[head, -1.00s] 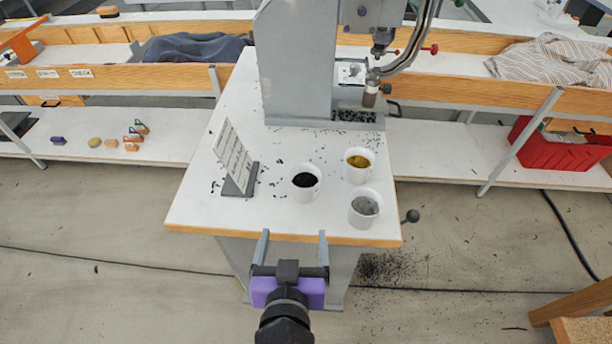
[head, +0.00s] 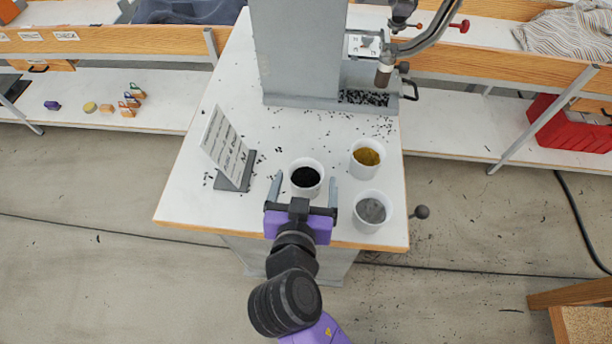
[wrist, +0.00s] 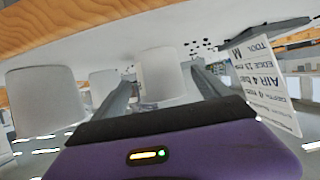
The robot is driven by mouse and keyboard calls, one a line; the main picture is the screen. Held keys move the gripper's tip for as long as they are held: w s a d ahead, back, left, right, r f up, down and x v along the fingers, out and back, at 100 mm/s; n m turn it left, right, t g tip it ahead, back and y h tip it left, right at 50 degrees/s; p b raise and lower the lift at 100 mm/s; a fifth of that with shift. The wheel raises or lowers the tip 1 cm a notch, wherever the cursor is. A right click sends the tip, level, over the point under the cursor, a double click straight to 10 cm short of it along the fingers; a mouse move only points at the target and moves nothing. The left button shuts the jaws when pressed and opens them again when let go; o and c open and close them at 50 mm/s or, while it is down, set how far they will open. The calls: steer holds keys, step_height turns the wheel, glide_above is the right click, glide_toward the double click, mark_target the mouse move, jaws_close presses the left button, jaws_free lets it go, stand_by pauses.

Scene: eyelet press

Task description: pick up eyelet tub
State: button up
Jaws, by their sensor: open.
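Three white tubs stand on the white press table. The tub with black contents (head: 306,178) is nearest my gripper, the tub with yellow contents (head: 366,158) is behind to its right, and the tub with grey contents (head: 371,211) is at the front right. My gripper (head: 305,186) is open, its fingers on either side of the black-filled tub. In the wrist view a white tub (wrist: 160,77) stands between the open fingers, with no clear contact. Two other tubs (wrist: 45,98) (wrist: 104,86) are to its left there.
A grey-based sign card (head: 228,148) stands left of the tubs. The press column (head: 302,50) rises behind, with black bits scattered around its base. A ball-ended lever (head: 420,212) sticks out right of the table. The table's front left is clear.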

mark_target(307, 170)
steer(key=p+x, duration=0.1)
steer(key=x, duration=0.4)
steer(key=shift+f, duration=0.1)
steer(key=c, duration=1.5)
